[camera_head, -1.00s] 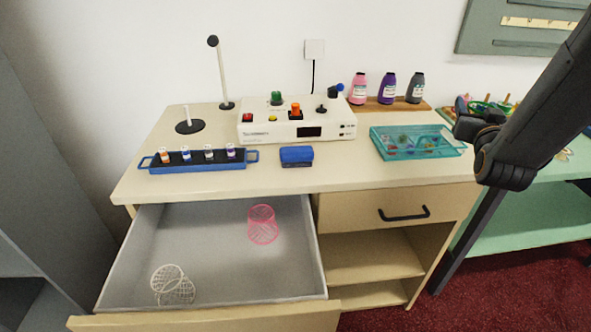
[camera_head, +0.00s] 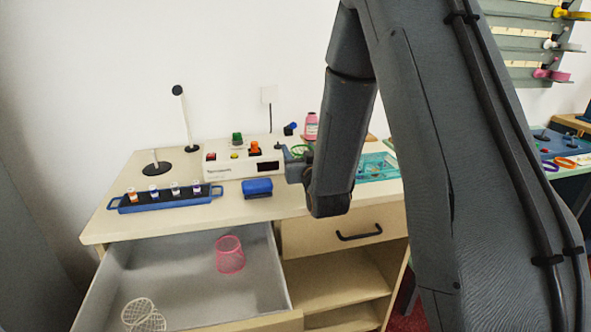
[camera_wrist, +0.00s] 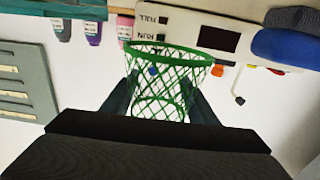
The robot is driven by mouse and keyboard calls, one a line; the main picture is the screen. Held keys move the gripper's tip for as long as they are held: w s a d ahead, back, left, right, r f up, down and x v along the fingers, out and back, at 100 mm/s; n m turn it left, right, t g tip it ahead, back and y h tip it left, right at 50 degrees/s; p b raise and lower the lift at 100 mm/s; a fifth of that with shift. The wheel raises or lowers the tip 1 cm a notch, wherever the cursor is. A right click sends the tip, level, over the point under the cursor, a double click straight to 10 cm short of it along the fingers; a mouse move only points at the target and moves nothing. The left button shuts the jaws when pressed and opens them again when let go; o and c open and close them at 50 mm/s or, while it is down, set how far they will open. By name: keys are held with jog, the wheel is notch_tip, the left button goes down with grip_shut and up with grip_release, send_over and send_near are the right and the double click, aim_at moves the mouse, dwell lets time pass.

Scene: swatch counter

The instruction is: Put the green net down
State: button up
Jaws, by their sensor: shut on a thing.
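The green net (camera_wrist: 172,52) is an open mesh basket with a solid green rim. In the wrist view it sits between the two dark fingers of my gripper (camera_wrist: 160,98), which is shut on it. In the head view a small part of the green net (camera_head: 299,149) shows beside my gripper (camera_head: 297,165), above the counter near the white machine; my arm hides most of the rest. I cannot tell its exact height above the counter.
The counter (camera_head: 235,204) holds a white machine (camera_head: 232,165), a blue block (camera_head: 257,188), a blue vial rack (camera_head: 165,201) and a teal tray (camera_head: 377,168). Below, an open drawer (camera_head: 190,270) holds a pink net (camera_head: 229,255) and white nets (camera_head: 140,312).

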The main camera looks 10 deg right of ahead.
jog(key=shift+f, duration=2.55)
jog(key=shift+f, duration=0.1)
jog(key=o, duration=1.1)
jog(key=shift+s, duration=0.2)
jog(key=s, duration=1.1)
jog(key=shift+s+a, duration=0.1)
jog(key=shift+s, duration=0.25)
